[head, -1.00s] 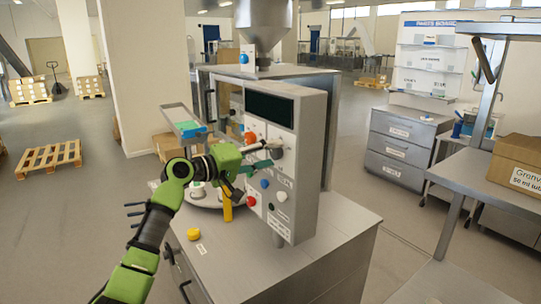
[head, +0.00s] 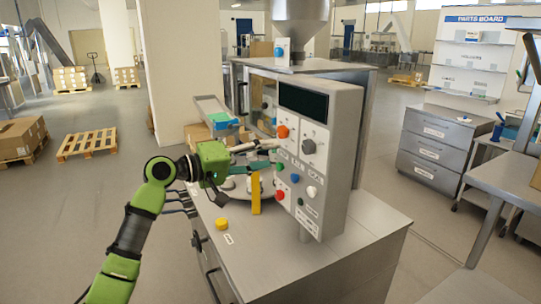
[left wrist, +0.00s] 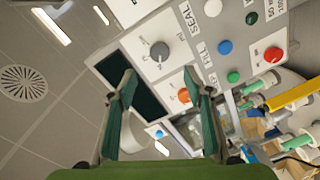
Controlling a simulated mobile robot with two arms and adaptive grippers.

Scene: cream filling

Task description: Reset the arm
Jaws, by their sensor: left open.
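My left arm comes in from the left of the head view. Its green left gripper (head: 273,154) is open and empty, its fingers pointing right toward the control panel (head: 322,215) of the filling machine. A gap shows between the fingertips and the grey knob (head: 308,147). In the left wrist view the two teal fingers (left wrist: 159,75) are spread apart. The grey knob (left wrist: 160,51) and an orange button (left wrist: 183,95) show on the panel beyond them. My right gripper is not in view.
The machine's steel cabinet (head: 340,265) carries a yellow button (head: 221,224) on top. A yellow upright part (head: 256,194) stands just below the gripper. A steel table (head: 505,185) is at the right. Open floor lies at the left, with a pallet (head: 87,144) farther back.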

